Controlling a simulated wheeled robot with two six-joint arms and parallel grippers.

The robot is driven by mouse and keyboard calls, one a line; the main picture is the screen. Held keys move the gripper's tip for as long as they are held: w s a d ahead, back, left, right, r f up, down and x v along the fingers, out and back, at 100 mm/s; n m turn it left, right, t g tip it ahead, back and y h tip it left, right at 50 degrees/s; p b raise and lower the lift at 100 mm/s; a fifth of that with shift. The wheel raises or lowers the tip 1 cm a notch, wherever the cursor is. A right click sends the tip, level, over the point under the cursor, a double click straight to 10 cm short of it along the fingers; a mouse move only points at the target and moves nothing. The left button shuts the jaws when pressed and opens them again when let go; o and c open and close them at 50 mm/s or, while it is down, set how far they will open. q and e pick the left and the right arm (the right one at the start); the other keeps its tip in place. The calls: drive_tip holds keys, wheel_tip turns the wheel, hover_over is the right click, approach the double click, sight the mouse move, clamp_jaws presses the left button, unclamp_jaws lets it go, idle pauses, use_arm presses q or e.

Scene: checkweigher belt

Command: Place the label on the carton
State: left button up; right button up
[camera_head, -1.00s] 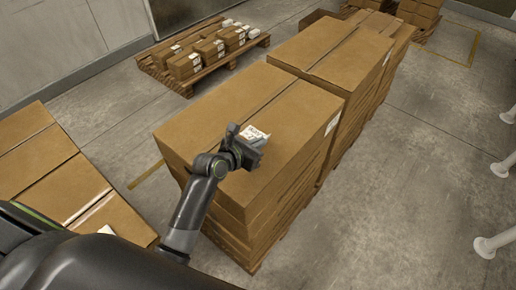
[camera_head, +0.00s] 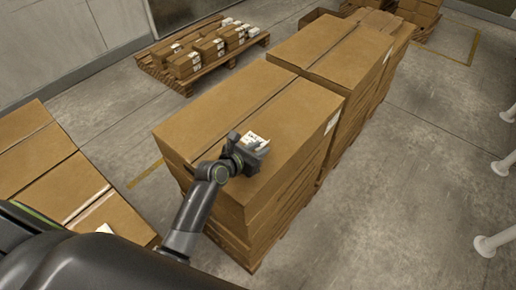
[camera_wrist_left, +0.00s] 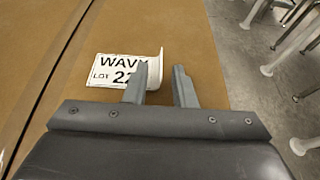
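The label (camera_wrist_left: 117,69) is white with black print reading WAVY and LOT 22, partly covered by a finger. In the left wrist view it lies over the brown carton top (camera_wrist_left: 110,30), and its right end curls up. It also shows as a small white patch in the head view (camera_head: 256,141), over the near carton stack (camera_head: 225,108). My left gripper (camera_wrist_left: 160,82) is open, its fingers apart at the label's right end, one finger in front of it. I cannot tell whether a finger touches the label. My right gripper is not in view.
A second carton stack (camera_head: 330,48) stands directly behind the near one. A pallet (camera_head: 184,83) with small labelled cartons is at the back left. More cartons (camera_head: 40,150) are at the left. White posts (camera_head: 494,243) stand at the right, with clear floor between.

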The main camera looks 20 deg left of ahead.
use_arm(q)
drive_tip(key=shift+r, duration=0.25)
drive_tip(key=v, duration=1.2)
drive_tip(key=shift+p, duration=0.3)
drive_tip(key=shift+s+f, duration=0.1)
drive_tip(key=shift+f, duration=0.05)
